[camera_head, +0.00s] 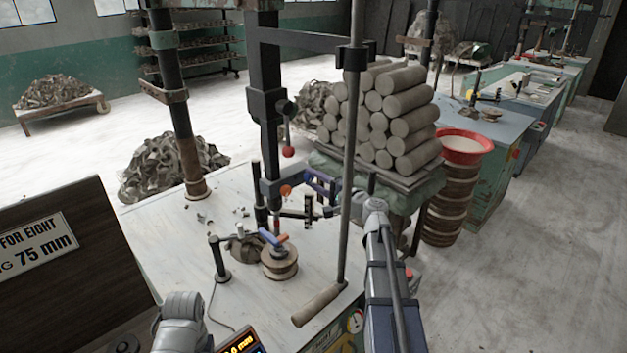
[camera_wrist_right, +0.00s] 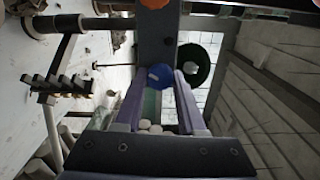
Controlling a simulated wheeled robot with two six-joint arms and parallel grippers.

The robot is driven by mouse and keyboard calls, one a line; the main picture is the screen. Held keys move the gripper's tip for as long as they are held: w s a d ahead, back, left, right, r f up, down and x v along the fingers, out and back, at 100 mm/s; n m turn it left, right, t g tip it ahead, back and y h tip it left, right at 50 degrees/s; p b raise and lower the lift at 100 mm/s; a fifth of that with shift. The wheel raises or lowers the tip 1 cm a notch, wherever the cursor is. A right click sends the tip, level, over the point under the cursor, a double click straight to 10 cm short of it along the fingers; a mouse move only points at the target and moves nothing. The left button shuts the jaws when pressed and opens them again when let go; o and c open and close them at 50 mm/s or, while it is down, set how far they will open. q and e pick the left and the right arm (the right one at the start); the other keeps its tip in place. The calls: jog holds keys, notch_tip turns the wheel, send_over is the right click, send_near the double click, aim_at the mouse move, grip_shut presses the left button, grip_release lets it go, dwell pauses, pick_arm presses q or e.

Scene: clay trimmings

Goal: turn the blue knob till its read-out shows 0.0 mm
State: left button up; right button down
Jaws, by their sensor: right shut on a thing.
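The blue knob (camera_wrist_right: 160,76) sits on a dark upright bracket (camera_wrist_right: 158,35) in the right wrist view. My right gripper (camera_wrist_right: 160,82) has its two purple fingers on either side of the knob, shut on it. In the head view my right gripper (camera_head: 320,183) is at the bracket beside the press column, and the blue knob is not clear there. The read-out (camera_head: 240,344) shows orange digits at the bottom edge, partly cut off; the end looks like ".6 mm". My left gripper is not in view.
An orange knob (camera_head: 286,190) is close by on the bracket. A long lever (camera_head: 350,150) with a wooden handle (camera_head: 319,304) crosses in front. A round wooden block (camera_head: 279,265) stands on the pale bench. Stacked clay rolls (camera_head: 410,100) and a red bowl (camera_head: 466,143) are behind.

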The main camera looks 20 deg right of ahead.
jog(key=shift+m, duration=0.9)
jog(key=c, duration=0.5)
grip_release()
jog(key=shift+s, duration=0.1)
jog(key=v, duration=0.7)
jog(key=shift+s+d, duration=0.15)
jog(key=shift+s, duration=0.15)
